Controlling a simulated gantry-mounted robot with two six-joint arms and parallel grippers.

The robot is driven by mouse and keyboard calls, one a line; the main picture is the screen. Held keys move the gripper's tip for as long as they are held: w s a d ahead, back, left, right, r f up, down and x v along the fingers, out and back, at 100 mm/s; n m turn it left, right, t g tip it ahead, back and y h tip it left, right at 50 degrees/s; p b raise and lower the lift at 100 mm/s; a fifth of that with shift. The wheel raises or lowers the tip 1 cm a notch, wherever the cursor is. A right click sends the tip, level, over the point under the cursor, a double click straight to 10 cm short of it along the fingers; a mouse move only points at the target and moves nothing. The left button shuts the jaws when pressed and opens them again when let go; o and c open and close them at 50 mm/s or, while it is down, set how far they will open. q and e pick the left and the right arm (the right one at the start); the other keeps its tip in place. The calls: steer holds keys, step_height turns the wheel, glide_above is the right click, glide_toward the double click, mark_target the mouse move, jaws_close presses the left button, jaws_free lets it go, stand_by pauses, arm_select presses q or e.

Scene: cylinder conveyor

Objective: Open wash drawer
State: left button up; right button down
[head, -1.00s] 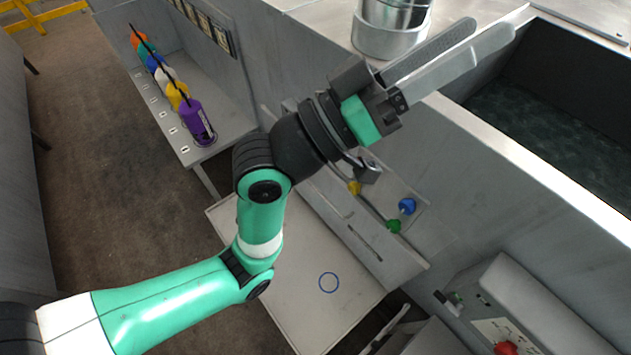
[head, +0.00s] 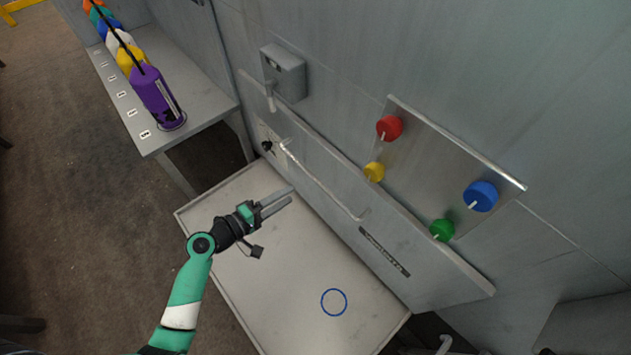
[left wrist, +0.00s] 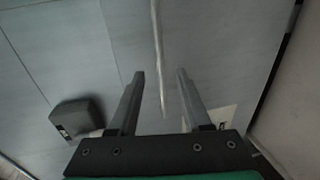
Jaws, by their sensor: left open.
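A grey front panel (head: 300,215) with a long metal bar handle (head: 322,182) and a dark label strip stands behind a pale flat surface. I take this panel to be the wash drawer's front; it looks flush with the wall. My left gripper (head: 291,194) is open and empty, its fingers pointing toward the handle from just left of and below it in the head view. In the left wrist view the handle (left wrist: 158,50) runs lengthwise in the gap between the open fingers (left wrist: 160,74). Whether they touch it is unclear. My right gripper is not in view.
The pale surface (head: 260,290) with a blue ring lies below the arm. A knob plate (head: 425,165) with red, yellow, blue and green knobs is on the wall at right. A grey box (head: 284,72) is above. Coloured bottles stand on a shelf (head: 190,105) at upper left.

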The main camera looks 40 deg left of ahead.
mark_target(316, 177)
arm_select(q)
steer(key=b+x, duration=0.2)
steer(key=x, duration=0.9)
steer(key=shift+w, duration=0.15)
jaws_close()
stand_by(0.9)
